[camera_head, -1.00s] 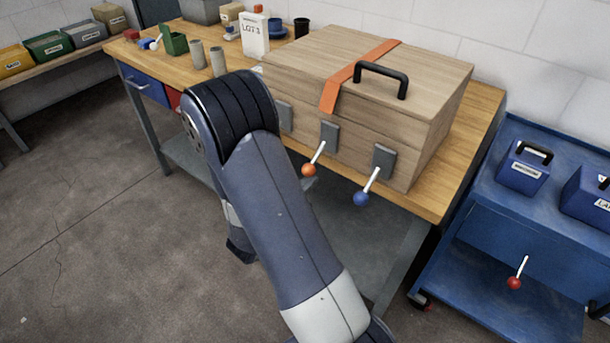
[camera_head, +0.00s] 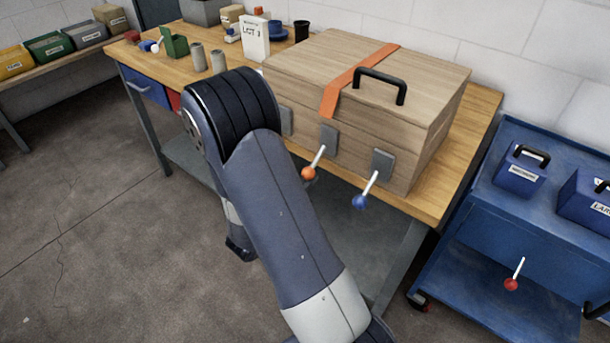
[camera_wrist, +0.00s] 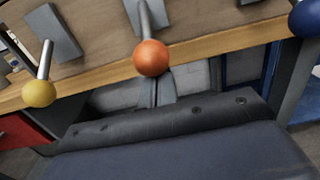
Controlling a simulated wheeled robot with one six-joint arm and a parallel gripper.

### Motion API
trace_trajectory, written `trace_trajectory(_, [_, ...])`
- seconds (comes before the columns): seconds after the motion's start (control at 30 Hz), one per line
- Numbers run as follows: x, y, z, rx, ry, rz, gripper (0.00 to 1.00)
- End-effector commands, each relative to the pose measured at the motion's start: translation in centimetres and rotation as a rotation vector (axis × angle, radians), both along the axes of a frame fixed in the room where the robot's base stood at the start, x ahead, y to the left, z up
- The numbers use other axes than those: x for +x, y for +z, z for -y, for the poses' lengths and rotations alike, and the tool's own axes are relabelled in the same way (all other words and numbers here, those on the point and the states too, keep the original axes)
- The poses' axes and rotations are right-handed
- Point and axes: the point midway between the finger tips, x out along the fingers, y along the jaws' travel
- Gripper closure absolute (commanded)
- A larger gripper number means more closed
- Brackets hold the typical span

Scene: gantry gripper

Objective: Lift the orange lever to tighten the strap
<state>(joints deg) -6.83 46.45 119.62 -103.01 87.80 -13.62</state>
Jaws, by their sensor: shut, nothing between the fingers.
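The orange-knobbed lever (camera_head: 309,173) sticks out and down from the middle grey plate on the front of a wooden chest (camera_head: 411,113). An orange strap (camera_head: 357,79) lies over the chest lid. In the wrist view the orange knob (camera_wrist: 151,57) is at the top centre. My gripper (camera_wrist: 157,90) shows as narrow grey fingers, shut and empty, just below the knob in the picture. The knob hides part of the fingertips, and I cannot tell whether they touch it. In the head view my arm hides the gripper.
A blue-knobbed lever (camera_head: 360,201) is to the right of the orange one. A yellow-knobbed lever (camera_wrist: 39,93) is to its left. The chest stands on a wooden workbench (camera_head: 478,125). A blue cart (camera_head: 485,222) with a red-knobbed lever (camera_head: 511,284) stands at the right.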

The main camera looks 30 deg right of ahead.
Motion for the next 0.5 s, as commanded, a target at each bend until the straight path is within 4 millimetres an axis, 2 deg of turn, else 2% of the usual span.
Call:
trace_trajectory(0.03, [0.0,0.8,0.0,-0.002,0.0,0.003,1.0])
trace_trajectory(0.5, [0.0,4.1,-0.1,-0.003,-0.001,0.003,1.0])
